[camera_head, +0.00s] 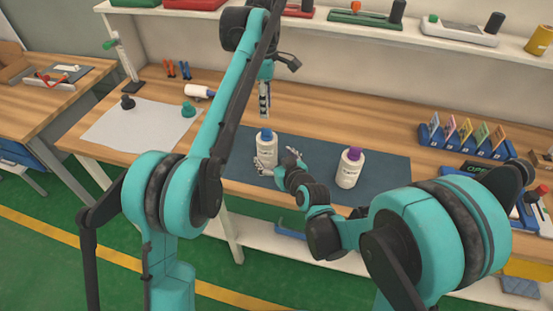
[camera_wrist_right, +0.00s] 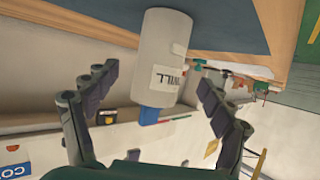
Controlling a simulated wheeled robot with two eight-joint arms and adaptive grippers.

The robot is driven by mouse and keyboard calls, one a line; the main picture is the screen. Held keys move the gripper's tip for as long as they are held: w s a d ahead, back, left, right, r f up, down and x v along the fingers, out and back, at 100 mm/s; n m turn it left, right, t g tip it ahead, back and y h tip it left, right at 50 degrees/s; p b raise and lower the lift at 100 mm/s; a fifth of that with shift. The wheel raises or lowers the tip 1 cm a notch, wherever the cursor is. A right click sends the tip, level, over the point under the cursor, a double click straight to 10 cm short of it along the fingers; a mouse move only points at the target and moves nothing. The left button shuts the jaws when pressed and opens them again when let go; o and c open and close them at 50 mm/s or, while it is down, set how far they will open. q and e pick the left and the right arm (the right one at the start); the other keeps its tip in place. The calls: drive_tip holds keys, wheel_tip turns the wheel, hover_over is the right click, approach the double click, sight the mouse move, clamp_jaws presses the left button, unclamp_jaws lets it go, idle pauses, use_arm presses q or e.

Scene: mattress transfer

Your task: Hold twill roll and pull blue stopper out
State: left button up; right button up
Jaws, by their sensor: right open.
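The twill roll (camera_head: 267,153) is a white cylinder with a label, upright on the dark blue mat (camera_head: 235,171). The blue stopper (camera_head: 267,134) is in its top. In the right wrist view the roll (camera_wrist_right: 165,50) and its blue stopper (camera_wrist_right: 149,115) appear upside down, with part of the word "TWILL" showing. My right gripper (camera_head: 278,160) is open, with its fingers on either side of the roll; I see gaps between fingers and roll in the right wrist view (camera_wrist_right: 154,98). My left gripper (camera_head: 264,112) points down above the blue stopper, apart from it; its jaw opening is too small to tell.
A similar white roll with a purple stopper (camera_head: 350,168) stands right of my right gripper. A blue rack of colored cards (camera_head: 465,140) is at the right. A pale cloth (camera_head: 140,126) with two small stoppers lies at the left. A shelf (camera_head: 330,18) runs along the back.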

sight(266, 130)
drive_tip(key=x, duration=0.6)
drive_tip(key=shift+s, duration=0.1)
drive_tip(key=c, duration=1.5)
use_arm(q)
drive_tip(key=o, duration=0.4)
drive_tip(key=shift+o, duration=0.9)
drive_tip(key=shift+w+r+m, duration=0.15)
drive_tip(key=shift+r+m, duration=0.15)
drive_tip(key=shift+r, duration=0.1)
drive_tip(key=shift+m, duration=0.5)
wheel_tip(266, 130, down, 11)
drive_tip(key=shift+r, duration=0.1)
